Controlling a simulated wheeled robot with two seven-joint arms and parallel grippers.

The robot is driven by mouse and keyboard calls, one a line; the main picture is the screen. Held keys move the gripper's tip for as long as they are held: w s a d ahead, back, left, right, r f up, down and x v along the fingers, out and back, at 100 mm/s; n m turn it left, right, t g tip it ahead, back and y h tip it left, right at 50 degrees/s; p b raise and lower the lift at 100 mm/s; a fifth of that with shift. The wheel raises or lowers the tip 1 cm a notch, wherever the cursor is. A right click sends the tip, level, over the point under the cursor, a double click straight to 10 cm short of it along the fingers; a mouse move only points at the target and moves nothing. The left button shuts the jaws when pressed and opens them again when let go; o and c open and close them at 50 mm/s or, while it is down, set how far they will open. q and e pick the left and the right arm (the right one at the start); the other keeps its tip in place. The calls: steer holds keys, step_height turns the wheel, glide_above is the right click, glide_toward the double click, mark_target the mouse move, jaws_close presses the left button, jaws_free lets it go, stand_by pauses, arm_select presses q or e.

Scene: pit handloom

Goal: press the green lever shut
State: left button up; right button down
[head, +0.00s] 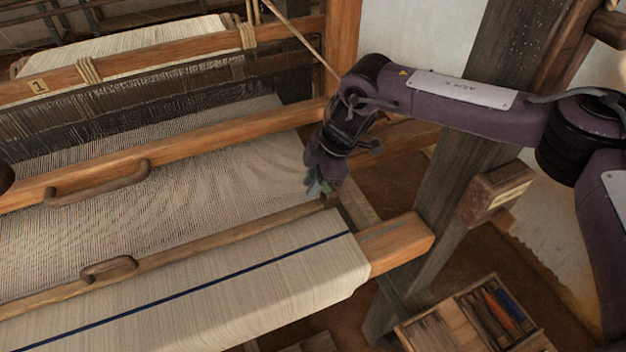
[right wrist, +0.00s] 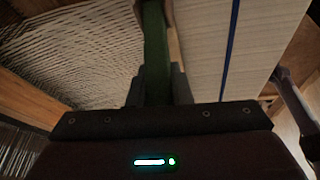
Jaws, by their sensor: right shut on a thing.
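The green lever (right wrist: 156,50) shows in the right wrist view as a dark green bar running up between my two finger pads. In the head view only a small green bit (head: 313,188) shows under my right gripper (head: 322,184), at the right end of the wooden bar by the cloth edge. My right gripper, also in the right wrist view (right wrist: 157,88), is shut on the lever. The gripper hides most of the lever in the head view, so I cannot tell its angle. My left gripper is not in view.
The woven cloth with a blue stripe (head: 215,278) lies over the front beam (head: 402,243). A wooden beam with a handle (head: 98,183) crosses the warp. A dark post (head: 450,190) stands right of the gripper. A box of coloured shuttles (head: 480,318) sits at lower right.

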steer(key=h+b, duration=0.1)
steer(key=a+f+t+h+b, duration=0.1)
steer(key=f+h+b, duration=0.1)
steer(key=h, duration=0.1)
steer(key=shift+s+a+t, duration=0.35)
steer(key=shift+t, duration=0.05)
steer(key=shift+a+f+n+h, duration=0.1)
steer(key=shift+f+n+h, duration=0.2)
steer(key=shift+h, duration=0.3)
steer(key=shift+f+t+h, duration=0.15)
steer(key=shift+t+h, duration=0.15)
steer(key=shift+h, duration=0.1)
steer(key=shift+s+f, duration=0.1)
steer(key=c, duration=1.3)
jaws_free()
steer(key=shift+a, duration=0.1)
steer(key=b+v, duration=0.1)
steer(key=v, duration=0.6)
steer(key=shift+s+a+r, duration=0.1)
steer(key=shift+a+r, duration=0.05)
steer(key=shift+r, duration=0.2)
